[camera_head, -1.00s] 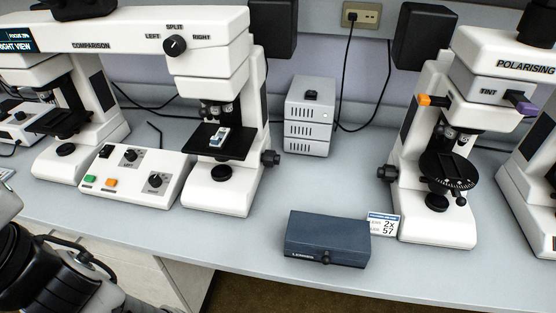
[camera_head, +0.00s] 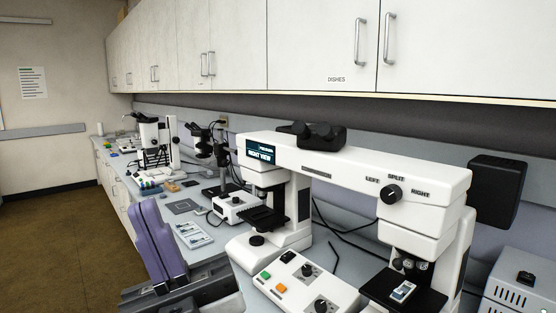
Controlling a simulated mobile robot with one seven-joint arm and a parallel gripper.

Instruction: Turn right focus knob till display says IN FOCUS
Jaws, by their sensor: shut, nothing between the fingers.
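The white comparison microscope (camera_head: 350,170) fills the right half of the head view. Its small display (camera_head: 260,152) on the left end of the bridge reads RIGHT VIEW; a smaller line above it is too small to read. The LEFT/SPLIT/RIGHT selector knob (camera_head: 391,195) is on the right front. A slide lies on the right stage (camera_head: 425,296). The right focus knob is out of view, below the frame. My gripper (camera_head: 150,206), with two purple fingers close together, is at the lower left, apart from the microscope. It is shut and empty.
A control box (camera_head: 303,285) with green and orange buttons stands between the microscope columns. A grey ventilated box (camera_head: 515,290) stands at the right. Other microscopes and small items line the bench at the left. Wall cabinets (camera_head: 320,45) hang above. The floor (camera_head: 60,240) at the left is clear.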

